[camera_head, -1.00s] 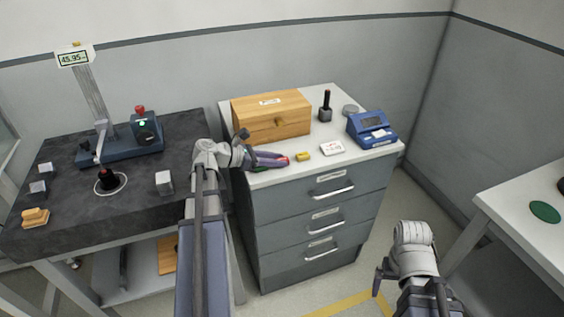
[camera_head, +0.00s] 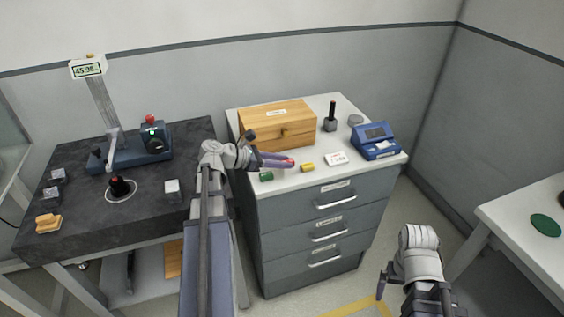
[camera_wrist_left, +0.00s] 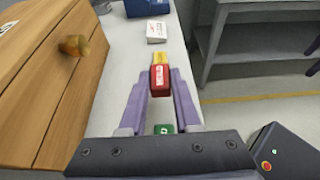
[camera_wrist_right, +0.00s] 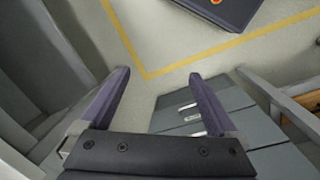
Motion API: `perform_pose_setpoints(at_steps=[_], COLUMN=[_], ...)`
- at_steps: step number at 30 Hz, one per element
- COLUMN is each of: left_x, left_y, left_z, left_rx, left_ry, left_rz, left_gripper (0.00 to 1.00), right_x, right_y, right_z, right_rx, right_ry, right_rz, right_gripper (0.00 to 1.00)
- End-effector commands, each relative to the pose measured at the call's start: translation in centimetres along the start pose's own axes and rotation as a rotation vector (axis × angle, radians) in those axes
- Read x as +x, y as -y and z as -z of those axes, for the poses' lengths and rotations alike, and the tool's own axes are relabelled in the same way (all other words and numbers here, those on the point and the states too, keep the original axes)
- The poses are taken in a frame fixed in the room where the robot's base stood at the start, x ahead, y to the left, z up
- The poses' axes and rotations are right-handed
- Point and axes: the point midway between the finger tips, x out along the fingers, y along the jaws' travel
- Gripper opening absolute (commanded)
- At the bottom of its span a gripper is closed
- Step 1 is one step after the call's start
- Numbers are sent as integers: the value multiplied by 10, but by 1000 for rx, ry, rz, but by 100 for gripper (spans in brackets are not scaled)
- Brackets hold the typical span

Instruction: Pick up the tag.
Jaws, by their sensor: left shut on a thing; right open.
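My left gripper (camera_head: 291,162) is shut on a small red tag (camera_wrist_left: 159,79), held between its fingertips just above the drawer cabinet's white top (camera_head: 290,182). The red tag also shows as a small bit at the fingertips in the head view (camera_head: 289,161). A yellow tag (camera_head: 307,168) lies on the top just beyond the fingertips. A green tag (camera_head: 266,176) lies below the left fingers, near the front edge; it shows between the fingers in the left wrist view (camera_wrist_left: 163,129). My right gripper (camera_wrist_right: 160,76) is open and empty, low to the right of the cabinet.
A wooden box (camera_head: 278,126) with a knob stands behind the left gripper. A white label card (camera_head: 336,158), a black-handled stamp (camera_head: 330,117) and a blue device (camera_head: 375,141) stand farther right. A dark bench (camera_head: 75,205) is on the left, a white table (camera_head: 520,225) on the right.

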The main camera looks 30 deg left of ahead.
Motion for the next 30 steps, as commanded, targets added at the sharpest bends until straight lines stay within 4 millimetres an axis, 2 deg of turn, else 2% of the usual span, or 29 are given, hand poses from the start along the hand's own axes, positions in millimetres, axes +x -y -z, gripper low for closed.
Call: perform_pose_setpoints(at_steps=[1, 9, 14, 22, 30], left_x=[-6, -22, -25, -25, -25], left_y=[0, 0, 0, 0, 0], left_z=[-15, -52, -61, -60, -60], left_rx=[0, 0, 0, 0, 0], left_ry=[0, 0, 0, 0, 0], left_rz=[0, 0, 0, 0, 0], left_gripper=[0, 0, 0, 0, 0], right_x=[-16, -56, -65, -64, -64], right_y=[-2, -5, -6, -6, -6], right_z=[-1, -3, -4, -4, -4], right_rx=[0, 1, 1, 1, 1], right_ry=[0, 0, 0, 0, 0], right_rz=[0, 0, 0, 0, 0], right_gripper=[95, 95, 95, 95, 66])
